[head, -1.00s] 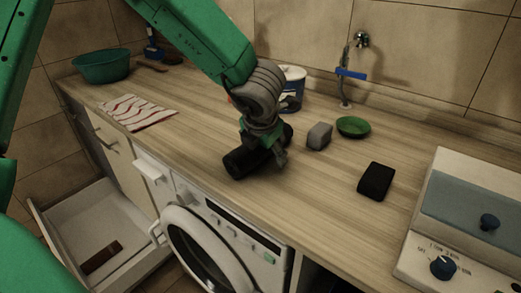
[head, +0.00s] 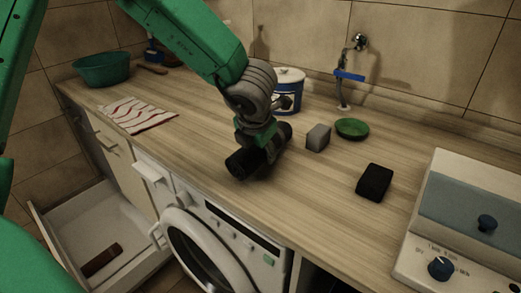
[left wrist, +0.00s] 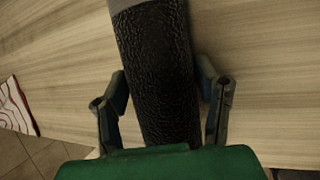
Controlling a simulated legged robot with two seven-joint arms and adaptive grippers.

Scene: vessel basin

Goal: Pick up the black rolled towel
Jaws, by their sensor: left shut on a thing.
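The black rolled towel (head: 243,163) lies on the wooden counter above the washing machine in the head view. In the left wrist view, the rolled towel (left wrist: 158,75) runs up the middle of the picture, dark and textured. My left gripper (head: 262,160) is over the roll, pointing down. In the left wrist view the fingers of my left gripper (left wrist: 163,105) stand on both sides of the towel, shut on it. The gripper hides the middle of the roll in the head view. My right gripper is not in view.
A grey block (head: 318,138), a green dish (head: 352,128) and a black block (head: 374,182) lie to the right. A blue-and-white pot (head: 288,92) stands behind. A striped cloth (head: 138,113) and a green basin (head: 103,69) are left. An open drawer (head: 105,240) juts out below.

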